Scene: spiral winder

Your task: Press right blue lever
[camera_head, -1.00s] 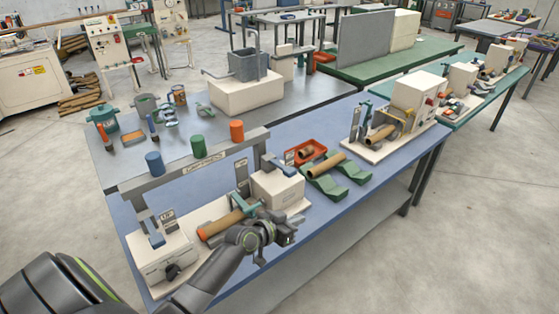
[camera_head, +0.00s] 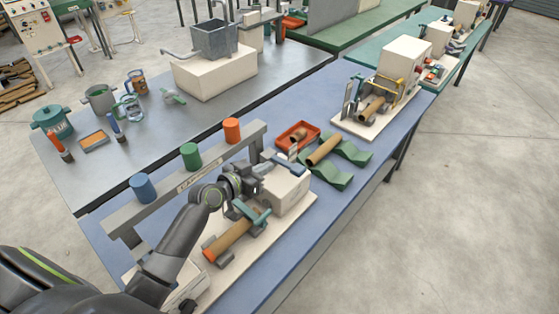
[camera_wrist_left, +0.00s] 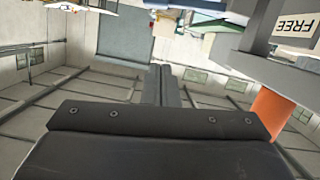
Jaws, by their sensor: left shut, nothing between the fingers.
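The right blue lever (camera_head: 288,164) sits on top of the right white block (camera_head: 288,190) of the winder, partly beside my gripper. My left gripper (camera_head: 264,170) is shut and empty, just left of the lever and near its height. I cannot tell whether they touch. The wrist view shows the closed fingers (camera_wrist_left: 161,84) with nothing between them. A brown tube (camera_head: 233,237) with an orange end lies on the winder in front, under a teal clamp piece (camera_head: 252,212). The left blue lever is hidden behind my arm. My right gripper is out of view.
A grey rail (camera_head: 185,182) with blue (camera_head: 143,187), green (camera_head: 190,156) and orange (camera_head: 232,131) cylinders stands close behind my left arm. A red tray (camera_head: 297,135) and green cradles (camera_head: 340,167) lie to the right. A FREE sign (camera_wrist_left: 295,25) shows near the wrist.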

